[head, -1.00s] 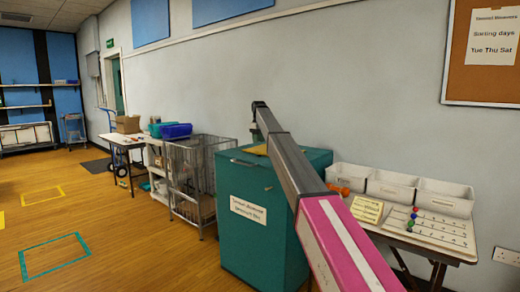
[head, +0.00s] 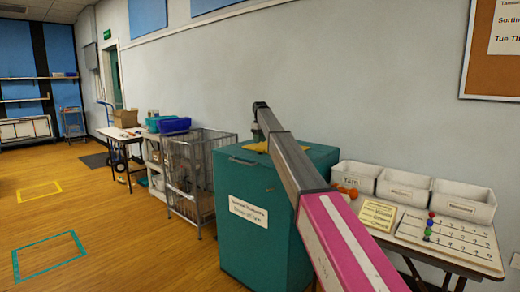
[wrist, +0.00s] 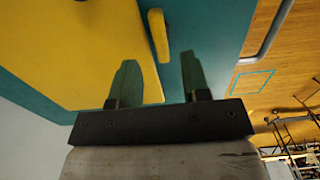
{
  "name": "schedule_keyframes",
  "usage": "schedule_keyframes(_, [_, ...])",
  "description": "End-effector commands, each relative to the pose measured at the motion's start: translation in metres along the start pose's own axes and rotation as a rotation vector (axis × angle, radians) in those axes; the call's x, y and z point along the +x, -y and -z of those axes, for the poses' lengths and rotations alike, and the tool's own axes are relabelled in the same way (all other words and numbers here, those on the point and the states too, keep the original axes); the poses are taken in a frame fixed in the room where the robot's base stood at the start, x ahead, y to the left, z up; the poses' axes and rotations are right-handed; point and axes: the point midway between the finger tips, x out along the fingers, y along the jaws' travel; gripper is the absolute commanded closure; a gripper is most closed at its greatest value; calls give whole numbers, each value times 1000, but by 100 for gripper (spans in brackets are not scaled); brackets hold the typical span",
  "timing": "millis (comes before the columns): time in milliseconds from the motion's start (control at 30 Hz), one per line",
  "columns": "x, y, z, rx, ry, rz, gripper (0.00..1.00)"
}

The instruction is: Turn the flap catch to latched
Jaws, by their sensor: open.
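The teal donation box (head: 260,240) stands in the middle of the head view, with a white label on its front. A strip of its yellow flap (head: 255,147) shows on top, partly behind my arm. In the wrist view the yellow flap (wrist: 75,45) fills the upper left on the teal top. The flap catch (wrist: 158,35), a small yellow bar, lies at the flap's edge, its length roughly along that edge. My gripper (wrist: 159,60) is open and empty. Its two fingers point towards the catch, one to each side of its near end; I cannot tell if they touch.
A grey bar handle (wrist: 268,35) runs beside the box in the wrist view. A wire cage (head: 190,175) stands left of the box. A table with white bins (head: 403,188) and a bead board (head: 455,238) is close on the right. The floor at front left is clear.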

Motion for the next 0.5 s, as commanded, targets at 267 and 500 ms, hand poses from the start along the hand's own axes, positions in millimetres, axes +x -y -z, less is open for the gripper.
schedule_keyframes(267, [43,0,0,0,0,0,57])
schedule_keyframes(500, [50,0,0,0,0,0,57])
